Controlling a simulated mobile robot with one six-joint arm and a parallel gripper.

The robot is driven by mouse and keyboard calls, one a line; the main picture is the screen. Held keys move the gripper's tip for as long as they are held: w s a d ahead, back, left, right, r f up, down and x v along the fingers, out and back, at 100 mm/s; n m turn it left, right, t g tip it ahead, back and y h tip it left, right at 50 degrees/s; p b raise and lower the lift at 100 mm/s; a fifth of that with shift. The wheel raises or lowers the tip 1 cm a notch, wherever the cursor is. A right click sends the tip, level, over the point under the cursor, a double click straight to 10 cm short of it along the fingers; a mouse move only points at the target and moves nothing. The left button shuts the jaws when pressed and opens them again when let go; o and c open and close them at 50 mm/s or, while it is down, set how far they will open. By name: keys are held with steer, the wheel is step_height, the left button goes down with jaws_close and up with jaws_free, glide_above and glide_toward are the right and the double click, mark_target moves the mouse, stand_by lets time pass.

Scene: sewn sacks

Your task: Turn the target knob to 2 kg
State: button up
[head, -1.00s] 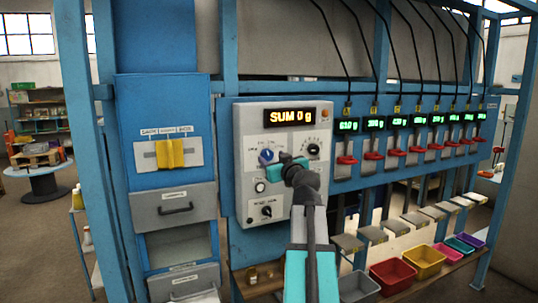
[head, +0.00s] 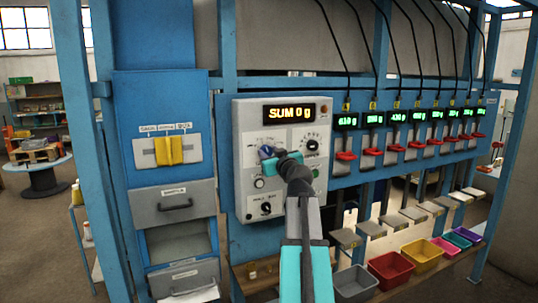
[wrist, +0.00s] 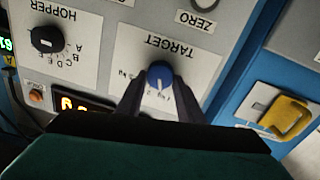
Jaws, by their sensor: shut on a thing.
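The blue target knob (wrist: 160,75) sits on a white plate marked TARGET (wrist: 183,50), which appears upside down in the wrist view. A white pointer line shows on the knob, directed toward the bottom of that view. The small scale marks are too blurred to read surely. The fingers of my gripper (wrist: 157,95) lie on either side of the knob and are shut on it. In the head view the knob (head: 266,151) shows just left of my teal gripper (head: 277,160), which partly covers it and its plate.
The grey control panel (head: 243,185) has a display (head: 290,114) reading SUM 0 g. A hopper knob (wrist: 46,38) and a zero button (wrist: 197,17) are near the target knob. A yellow handle (head: 170,151) is on the left. Coloured bins (head: 391,274) stand at lower right.

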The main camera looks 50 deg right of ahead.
steer(key=shift+m, duration=0.3)
steer(key=shift+r+m+b, duration=0.1)
steer(key=shift+m+b, duration=0.3)
steer(key=shift+m, duration=0.8)
steer(key=shift+d+m+y, duration=0.1)
steer(key=shift+m+y, duration=0.3)
steer(key=shift+m, duration=1.8)
steer(key=shift+r, duration=0.1)
steer(key=o, duration=1.1)
steer(key=shift+w, duration=0.15)
steer(key=shift+c, duration=0.2)
